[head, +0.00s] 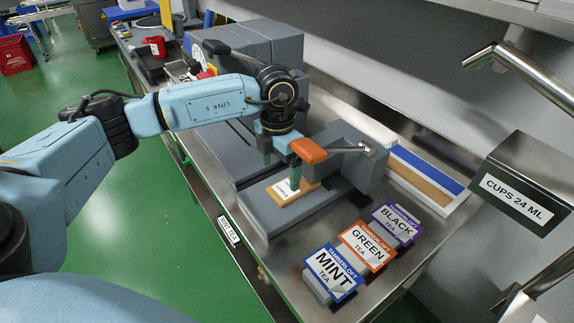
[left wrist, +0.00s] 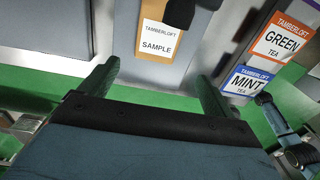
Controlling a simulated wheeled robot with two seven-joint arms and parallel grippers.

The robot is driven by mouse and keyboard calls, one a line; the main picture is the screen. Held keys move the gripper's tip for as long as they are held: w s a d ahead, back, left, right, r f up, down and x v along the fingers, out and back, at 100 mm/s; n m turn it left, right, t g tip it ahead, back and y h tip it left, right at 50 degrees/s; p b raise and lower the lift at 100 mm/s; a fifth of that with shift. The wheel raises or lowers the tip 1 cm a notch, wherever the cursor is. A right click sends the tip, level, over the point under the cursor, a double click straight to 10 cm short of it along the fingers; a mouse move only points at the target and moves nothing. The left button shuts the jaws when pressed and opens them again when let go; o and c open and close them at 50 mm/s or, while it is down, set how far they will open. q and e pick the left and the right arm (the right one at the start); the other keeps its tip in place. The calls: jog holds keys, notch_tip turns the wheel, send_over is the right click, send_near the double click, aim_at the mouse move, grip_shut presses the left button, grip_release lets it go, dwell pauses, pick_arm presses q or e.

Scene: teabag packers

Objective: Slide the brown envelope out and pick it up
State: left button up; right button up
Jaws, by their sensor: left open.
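The brown envelope (head: 288,197) lies flat on a grey base, beside a grey block with an orange-ended lever (head: 309,150). Contact cannot be told. My right gripper is not in view.
A "Cups 24 ml" box (head: 513,201) is at the right.

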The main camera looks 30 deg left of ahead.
aim_at(281, 192)
pick_arm(q)
jog(key=shift+w+r, duration=0.1)
jog(key=shift+w, duration=0.2)
jog(key=shift+f, duration=3.75)
jog(key=c, duration=1.1)
jog(key=shift+o, duration=0.2)
jog(key=shift+s, duration=0.1)
